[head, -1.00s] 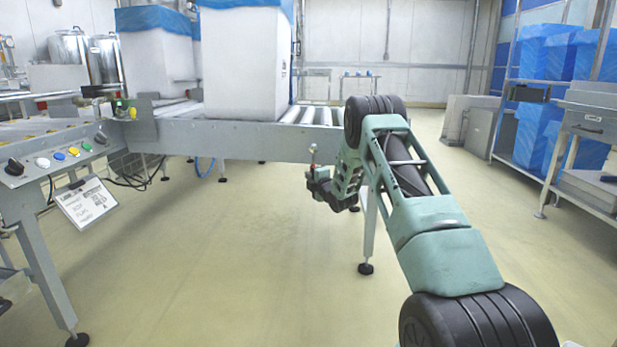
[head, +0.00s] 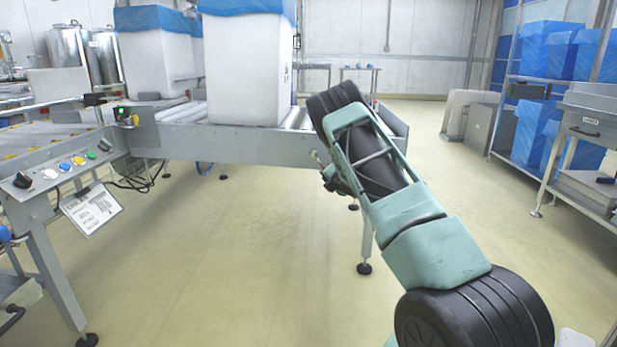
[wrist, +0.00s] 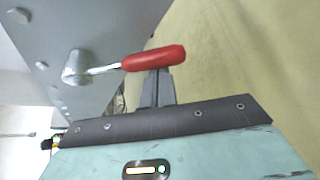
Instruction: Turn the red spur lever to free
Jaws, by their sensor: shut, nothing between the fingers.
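The red spur lever (wrist: 154,58) shows in the wrist view as a red grip on a short metal rod. The rod runs left to a round metal pivot (wrist: 77,67) on a grey metal panel (wrist: 75,25). The grip points right and slightly up in that picture, out past the panel's edge. My gripper (wrist: 160,73) is shut and empty. Its fingertips are right at the lower side of the red grip, and I cannot tell whether they touch it. In the head view my arm hides the gripper, and the lever cannot be made out.
A roller conveyor (head: 240,143) crosses the head view, carrying white boxes (head: 245,70) with blue liners. A control panel (head: 60,170) with knobs and buttons stands at left. A rack (head: 505,120) with blue-wrapped boxes stands at right. The floor (head: 230,260) in front is clear.

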